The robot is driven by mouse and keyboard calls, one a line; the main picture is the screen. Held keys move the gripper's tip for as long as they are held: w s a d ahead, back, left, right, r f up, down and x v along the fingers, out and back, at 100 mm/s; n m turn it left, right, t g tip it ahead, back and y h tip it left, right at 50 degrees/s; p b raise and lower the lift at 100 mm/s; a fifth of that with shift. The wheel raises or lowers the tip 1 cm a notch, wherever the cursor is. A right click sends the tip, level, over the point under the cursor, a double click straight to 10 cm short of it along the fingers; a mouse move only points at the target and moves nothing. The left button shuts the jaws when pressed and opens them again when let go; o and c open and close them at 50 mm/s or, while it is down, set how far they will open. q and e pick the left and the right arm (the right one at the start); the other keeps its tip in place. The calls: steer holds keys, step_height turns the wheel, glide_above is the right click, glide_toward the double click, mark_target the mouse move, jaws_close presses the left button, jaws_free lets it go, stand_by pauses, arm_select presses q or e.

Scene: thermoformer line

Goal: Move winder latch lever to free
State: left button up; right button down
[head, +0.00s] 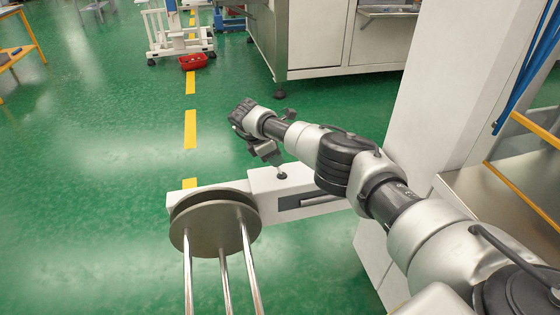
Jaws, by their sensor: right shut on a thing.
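The winder latch lever (281,172) is a short, thin lever with a dark round base, on top of the white winder arm (182,186). My right gripper (267,153) is at the lever's upper end and shut on it. The gripper and wrist hide part of the lever, so its exact angle is hard to read. My left gripper is not in view.
A round grey winder disc (200,207) with three metal rods stands in front of the white arm. A white column (440,110) rises on the right, beside a metal table (500,200). A red bin (193,62) lies on the green floor farther back. Open floor is at left.

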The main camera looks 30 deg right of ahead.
steer(key=shift+w+a+f+h+b, duration=0.2)
steer(key=shift+a+f+h+b, duration=0.1)
steer(key=shift+a+h+b, duration=0.4)
steer(key=shift+b, duration=0.6)
steer(key=shift+h, duration=0.4)
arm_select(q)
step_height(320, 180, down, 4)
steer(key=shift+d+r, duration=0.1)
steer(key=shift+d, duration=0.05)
arm_select(e)
steer(key=c, duration=1)
jaws_free()
steer(key=shift+a, duration=0.15)
steer(key=shift+g, duration=0.3)
